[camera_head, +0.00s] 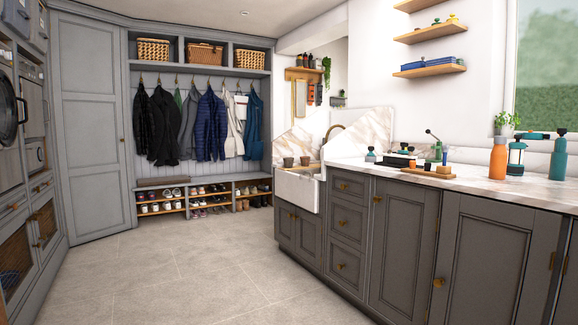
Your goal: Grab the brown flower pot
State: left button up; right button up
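Two small brown pots stand side by side at the white sink, the left pot (288,162) and the right pot (305,161). They look alike, small and far off, and I cannot tell which one is the brown flower pot of the task. Both look upright and apart from each other. A leafy green plant (506,119) stands in a small pot at the window on the right. Neither of my grippers shows in this view.
The white sink (297,192) joins a marble counter (470,180) over grey cabinets. The tiled floor (190,275) is clear up to the shoe bench (215,186).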

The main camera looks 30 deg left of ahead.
aim_at(305, 160)
jog(key=i+j+u, duration=0.35)
jog(key=u, duration=0.15)
jog(key=i+j+u, duration=0.3)
jog(key=u, duration=0.15)
jog(key=i+j+u, duration=0.1)
jog(key=i+u, duration=0.75)
jog(key=i, duration=1)
jog(key=i+z, duration=0.15)
jog(key=i, duration=0.4)
jog(key=i+j+z, duration=0.15)
jog(key=i, duration=0.4)
jog(key=i+j+z, duration=0.15)
jog(key=i, duration=0.4)
jog(key=i+j+z, duration=0.15)
jog(key=i, duration=0.4)
